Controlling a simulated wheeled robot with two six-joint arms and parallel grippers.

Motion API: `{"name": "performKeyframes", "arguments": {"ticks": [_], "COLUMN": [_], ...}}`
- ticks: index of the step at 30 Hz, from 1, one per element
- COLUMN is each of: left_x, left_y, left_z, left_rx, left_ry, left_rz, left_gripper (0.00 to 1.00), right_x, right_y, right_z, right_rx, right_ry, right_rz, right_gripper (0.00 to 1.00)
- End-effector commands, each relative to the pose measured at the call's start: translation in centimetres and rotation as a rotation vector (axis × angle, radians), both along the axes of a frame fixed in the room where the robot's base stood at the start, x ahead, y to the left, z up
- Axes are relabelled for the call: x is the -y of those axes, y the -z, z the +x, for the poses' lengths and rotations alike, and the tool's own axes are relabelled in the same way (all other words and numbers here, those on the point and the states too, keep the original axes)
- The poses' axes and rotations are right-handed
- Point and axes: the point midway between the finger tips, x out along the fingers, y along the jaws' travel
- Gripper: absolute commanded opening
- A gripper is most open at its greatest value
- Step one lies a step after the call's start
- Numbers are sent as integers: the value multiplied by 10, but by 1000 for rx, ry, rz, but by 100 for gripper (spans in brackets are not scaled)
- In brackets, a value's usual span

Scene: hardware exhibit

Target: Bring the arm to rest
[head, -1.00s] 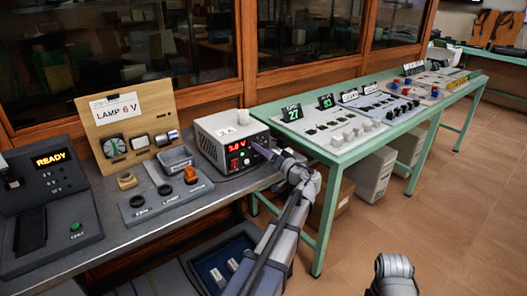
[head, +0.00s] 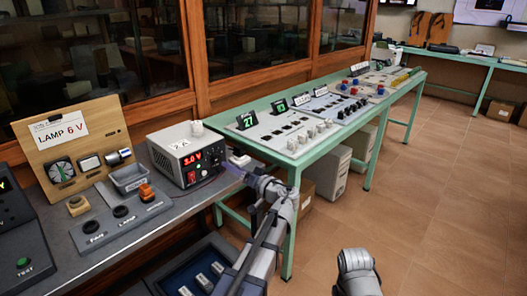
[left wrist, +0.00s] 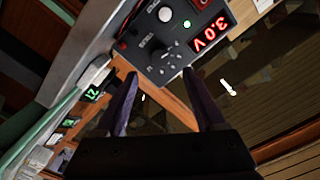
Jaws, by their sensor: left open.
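My left arm (head: 262,235) reaches up from the bottom of the head view. Its open, empty left gripper (head: 232,171) is in front of the right end of the grey power supply (head: 172,142). The left wrist view shows the two dark fingers spread apart, with nothing between them (left wrist: 160,88). The supply's black front panel, with its knob (left wrist: 158,57) and red 3.0 V display (left wrist: 210,31), lies beyond the fingertips. A grey part of my other arm shows at the bottom right of the head view; its right gripper is not in view.
A grey bench carries a wooden LAMP 6 V board (head: 75,152) and a switch panel (head: 120,215). A green table (head: 290,158) with control panels stands to the right. A blue tray (head: 175,272) sits low beneath the bench. Open tiled floor lies at the right.

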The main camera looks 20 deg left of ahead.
Motion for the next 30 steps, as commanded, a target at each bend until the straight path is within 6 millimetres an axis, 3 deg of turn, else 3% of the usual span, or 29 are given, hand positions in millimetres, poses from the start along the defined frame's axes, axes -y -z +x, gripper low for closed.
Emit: {"name": "performKeyframes", "arguments": {"ticks": [5, 10, 14, 21, 25, 30], "left_x": [4, 37, 88, 204, 255, 291], "left_y": [-2, -1, 10, 16, 8, 1], "left_z": [-4, -36, -76, -165, -207, -237], "left_rx": [-19, -174, -399, -851, -1040, -1172], "left_ry": [-1, 5, 55, 278, 417, 535], "left_rz": [-24, -210, -428, -791, -920, -1008], "left_gripper": [71, 71, 71, 71, 71, 71], "right_x": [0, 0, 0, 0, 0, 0], "right_y": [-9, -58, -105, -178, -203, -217], "right_z": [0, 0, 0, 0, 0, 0], "right_rx": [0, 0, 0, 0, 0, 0], "right_ry": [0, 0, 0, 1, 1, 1], "right_rz": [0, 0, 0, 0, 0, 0], "right_gripper": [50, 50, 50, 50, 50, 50]}}
